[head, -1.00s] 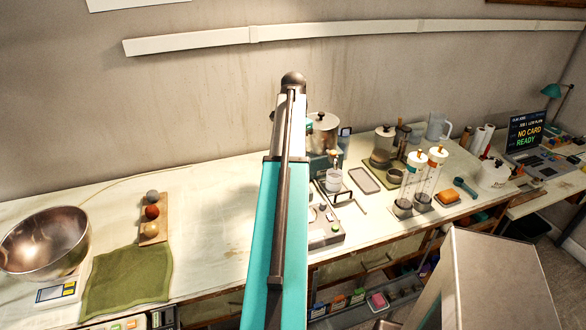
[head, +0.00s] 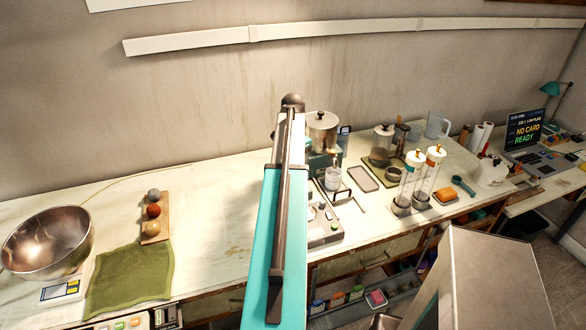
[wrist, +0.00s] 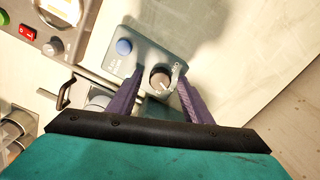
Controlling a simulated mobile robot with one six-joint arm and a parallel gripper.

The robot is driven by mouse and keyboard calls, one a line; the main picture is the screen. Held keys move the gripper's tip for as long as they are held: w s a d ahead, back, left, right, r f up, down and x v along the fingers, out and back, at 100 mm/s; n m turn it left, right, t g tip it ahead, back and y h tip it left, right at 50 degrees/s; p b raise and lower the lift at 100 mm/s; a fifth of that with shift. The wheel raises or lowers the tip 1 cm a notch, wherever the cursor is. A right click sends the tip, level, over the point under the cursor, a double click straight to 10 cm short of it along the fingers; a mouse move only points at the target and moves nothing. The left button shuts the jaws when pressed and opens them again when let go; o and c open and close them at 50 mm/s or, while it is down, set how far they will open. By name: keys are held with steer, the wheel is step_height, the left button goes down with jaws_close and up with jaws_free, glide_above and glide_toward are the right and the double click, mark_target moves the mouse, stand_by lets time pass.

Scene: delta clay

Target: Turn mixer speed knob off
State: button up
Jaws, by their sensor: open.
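In the wrist view, a round dark knob (wrist: 160,78) with a pale pointer mark sits on a grey-green control panel (wrist: 112,64). A blue button (wrist: 124,47) is on the same panel, left of the knob. My gripper (wrist: 160,75) is open, with one purple-grey finger on each side of the knob. I cannot tell whether either finger touches it. The panel's lower part is hidden by the gripper. In the head view, my arm hides the gripper and the knob.
A device with a red switch (wrist: 27,33) stands at the wrist view's upper left. In the head view, a metal pot (head: 322,130) and a balance (head: 332,178) stand right of my arm. A green cloth (head: 130,280) and a copper-toned bowl (head: 45,243) lie left.

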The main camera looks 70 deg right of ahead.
steer(key=shift+c, duration=0.5)
steer(key=c, duration=1)
steer(key=shift+o, duration=0.2)
steer(key=shift+n, duration=0.3)
steer(key=n, duration=0.8)
steer(key=shift+n, duration=0.3)
steer(key=n, duration=0.8)
steer(key=shift+n, duration=0.3)
